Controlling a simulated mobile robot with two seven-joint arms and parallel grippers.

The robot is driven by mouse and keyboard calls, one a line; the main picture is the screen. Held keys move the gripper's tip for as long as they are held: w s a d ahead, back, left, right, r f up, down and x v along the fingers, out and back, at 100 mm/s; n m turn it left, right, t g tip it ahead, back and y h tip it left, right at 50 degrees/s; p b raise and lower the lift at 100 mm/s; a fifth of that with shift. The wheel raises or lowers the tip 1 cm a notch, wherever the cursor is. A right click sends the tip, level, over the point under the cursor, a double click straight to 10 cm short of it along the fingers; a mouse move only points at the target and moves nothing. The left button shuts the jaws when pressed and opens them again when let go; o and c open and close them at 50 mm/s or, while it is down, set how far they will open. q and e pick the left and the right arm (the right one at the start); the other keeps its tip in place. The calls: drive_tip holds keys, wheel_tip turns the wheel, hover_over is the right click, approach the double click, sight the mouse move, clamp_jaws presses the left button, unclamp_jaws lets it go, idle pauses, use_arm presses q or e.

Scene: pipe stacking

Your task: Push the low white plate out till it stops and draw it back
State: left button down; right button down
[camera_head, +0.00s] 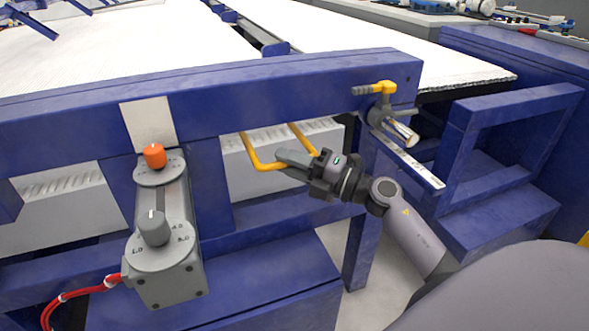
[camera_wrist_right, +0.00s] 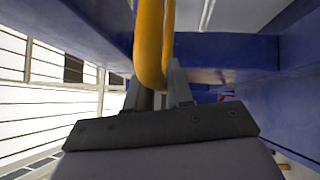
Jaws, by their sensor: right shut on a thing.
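My right gripper (camera_head: 294,161) is shut on the front bar of a yellow U-shaped handle (camera_head: 253,155), under the blue cross beam. In the right wrist view the yellow handle (camera_wrist_right: 152,45) comes down between the two fingers of the right gripper (camera_wrist_right: 158,90). White ribbed panels (camera_head: 240,178) show behind the handle, low inside the blue frame. I cannot tell which surface is the low white plate or how the handle joins it. My left gripper is out of view.
A grey control box (camera_head: 165,270) with an orange knob (camera_head: 154,155) stands left of the handle. A valve with a yellow lever (camera_head: 377,89) and a scale strip (camera_head: 412,162) are at the right. A blue post (camera_head: 357,240) stands left of my right forearm.

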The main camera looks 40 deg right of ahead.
drive_tip(key=shift+w+d, duration=0.1)
drive_tip(key=shift+w, duration=0.25)
drive_tip(key=c, duration=1.1)
unclamp_jaws()
drive_tip(key=r+v, duration=0.1)
drive_tip(key=v, duration=0.6)
drive_tip(key=shift+f, duration=0.45)
drive_tip(key=shift+s, duration=0.1)
